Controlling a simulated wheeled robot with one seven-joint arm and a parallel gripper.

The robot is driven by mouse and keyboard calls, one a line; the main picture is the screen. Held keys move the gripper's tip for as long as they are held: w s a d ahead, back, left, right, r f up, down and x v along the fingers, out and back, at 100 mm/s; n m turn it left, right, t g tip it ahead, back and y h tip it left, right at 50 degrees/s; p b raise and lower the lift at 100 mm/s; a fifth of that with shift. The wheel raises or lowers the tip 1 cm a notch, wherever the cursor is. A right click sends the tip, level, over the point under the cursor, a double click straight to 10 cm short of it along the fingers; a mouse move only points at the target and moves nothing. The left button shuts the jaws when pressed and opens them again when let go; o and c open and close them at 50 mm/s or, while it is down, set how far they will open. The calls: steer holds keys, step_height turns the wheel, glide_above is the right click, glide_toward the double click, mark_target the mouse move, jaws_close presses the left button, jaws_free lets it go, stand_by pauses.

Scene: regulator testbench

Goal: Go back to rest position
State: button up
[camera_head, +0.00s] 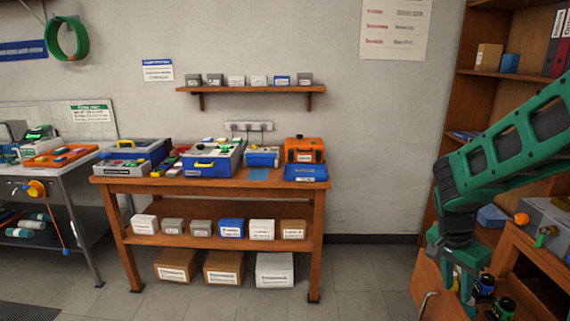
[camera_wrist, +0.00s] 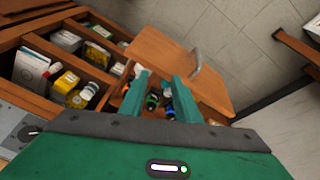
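My gripper (camera_head: 466,280) is at the lower right in the head view, at the end of my green arm, pointing down over an open wooden drawer. In the wrist view my gripper (camera_wrist: 159,92) has its two green fingers apart. Small dark bottles with coloured caps (camera_wrist: 153,102) show between and beyond the fingers, and I see nothing clasped. The bottles also show in the head view (camera_head: 485,284) beside the gripper. The drawer front (camera_wrist: 165,52) carries a metal handle (camera_wrist: 196,63). Whether a finger touches a bottle is unclear.
A wooden cabinet (camera_head: 545,240) stands at the right, with a tall bookshelf (camera_head: 448,120) behind. Its compartments (camera_wrist: 28,88) hold boxes and bottles. A wooden workbench (camera_head: 215,187) with cases stands against the wall. The floor (camera_head: 365,270) between bench and drawer is clear.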

steer(key=s+r+n+y, duration=0.2)
steer(key=s+r+n, duration=0.1)
steer(key=s, duration=0.7)
steer(key=s+a+r+n+y, duration=0.1)
steer(key=s+r+n, duration=0.3)
steer(key=s, duration=0.7)
steer(key=shift+s+a+r+y, duration=0.2)
steer(key=shift+s+r+y, duration=0.1)
steer(key=shift+y, duration=0.1)
steer(key=shift+w+f, duration=0.25)
steer(key=shift+w, duration=0.4)
